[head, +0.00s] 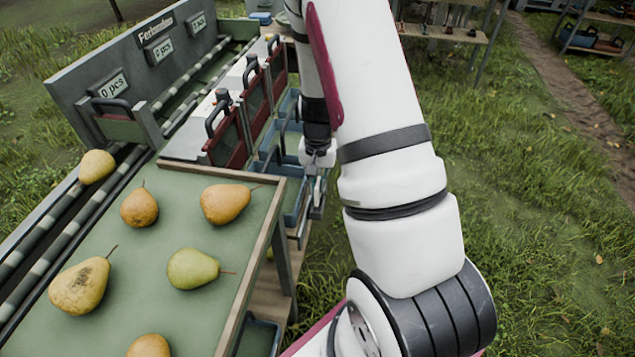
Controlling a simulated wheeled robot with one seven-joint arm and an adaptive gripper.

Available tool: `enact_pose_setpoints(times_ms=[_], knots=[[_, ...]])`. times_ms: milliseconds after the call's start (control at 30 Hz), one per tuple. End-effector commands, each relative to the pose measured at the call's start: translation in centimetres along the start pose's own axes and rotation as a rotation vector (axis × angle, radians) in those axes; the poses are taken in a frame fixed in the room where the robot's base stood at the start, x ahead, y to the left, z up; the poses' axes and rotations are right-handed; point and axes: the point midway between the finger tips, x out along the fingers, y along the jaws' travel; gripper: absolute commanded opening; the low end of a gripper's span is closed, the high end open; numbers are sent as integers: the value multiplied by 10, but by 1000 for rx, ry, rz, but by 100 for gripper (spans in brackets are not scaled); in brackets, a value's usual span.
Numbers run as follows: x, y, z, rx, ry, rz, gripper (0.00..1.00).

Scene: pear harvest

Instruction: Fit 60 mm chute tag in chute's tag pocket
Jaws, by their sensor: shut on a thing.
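My gripper (318,186) is small in the head view, at the right side of the sorting bench beside the blue-grey chutes (296,204). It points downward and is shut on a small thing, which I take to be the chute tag. The tag's face and its marking are too small to make out. The chutes lie in a row below the dark red gates with black handles (224,135). I cannot make out a tag pocket, and I cannot tell whether the tag touches a chute. My own arm covers part of the area to the right.
Several pears lie on the green tray top (157,250), which has a wooden rim. One pear (97,166) sits on the roller lane at left. A grey panel (140,75) with "0 pcs" displays stands behind. Grass is open at right; shelves (440,35) stand farther back.

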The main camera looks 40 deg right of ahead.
Motion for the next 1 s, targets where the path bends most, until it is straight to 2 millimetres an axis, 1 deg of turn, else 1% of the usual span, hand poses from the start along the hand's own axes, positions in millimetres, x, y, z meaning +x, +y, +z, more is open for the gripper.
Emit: enact_pose_setpoints(times_ms=[500,1000], knots=[[14,0,0,0,0,0,0],[15,0,0,0,0,0,0]])
